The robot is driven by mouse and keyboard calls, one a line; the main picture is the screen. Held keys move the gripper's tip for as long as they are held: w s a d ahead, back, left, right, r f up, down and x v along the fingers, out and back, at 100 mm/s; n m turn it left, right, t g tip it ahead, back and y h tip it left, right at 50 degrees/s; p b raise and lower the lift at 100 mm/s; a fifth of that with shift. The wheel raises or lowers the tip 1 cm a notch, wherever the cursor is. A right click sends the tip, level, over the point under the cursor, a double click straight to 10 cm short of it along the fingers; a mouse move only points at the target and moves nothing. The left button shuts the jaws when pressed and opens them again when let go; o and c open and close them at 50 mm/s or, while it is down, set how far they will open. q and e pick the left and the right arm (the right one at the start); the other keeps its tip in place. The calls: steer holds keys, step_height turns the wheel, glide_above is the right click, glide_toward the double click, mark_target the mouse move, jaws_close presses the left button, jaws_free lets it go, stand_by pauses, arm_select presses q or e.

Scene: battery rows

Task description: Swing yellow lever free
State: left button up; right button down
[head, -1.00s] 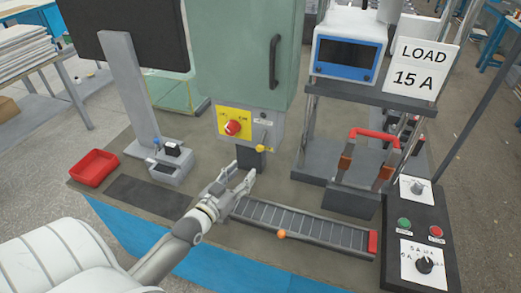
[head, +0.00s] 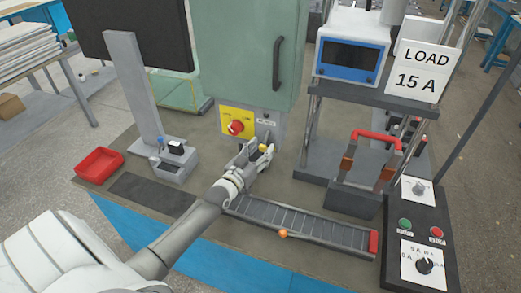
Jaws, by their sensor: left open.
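The yellow lever (head: 263,148) is a small yellow knob on the grey panel at the foot of the green cabinet (head: 240,60). My left gripper (head: 258,152) is open right at the lever, its fingers pointing up toward the panel. Whether the fingers touch the knob or stand around it I cannot tell. The lever's stem and part of the panel are hidden behind the gripper. A red rotary switch on a yellow plate (head: 237,126) is just up and left of the lever. My right gripper is not in view.
A slotted grey rail (head: 300,226) with an orange ball (head: 283,233) lies in front. A red tray (head: 99,164) is at the left, a stand with a red handle (head: 376,138) at the right. A control box (head: 421,232) stands at the right front.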

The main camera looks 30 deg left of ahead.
arm_select(q)
steer(key=shift+w, duration=0.15)
jaws_close()
steer(key=shift+w+d+n+b, duration=0.1)
steer(key=shift+d+n+b, duration=0.35)
steer(key=shift+n, duration=0.75)
jaws_free()
steer(key=s, duration=1.2)
steer(key=shift+d+f, duration=0.25)
steer(key=shift+d, duration=0.1)
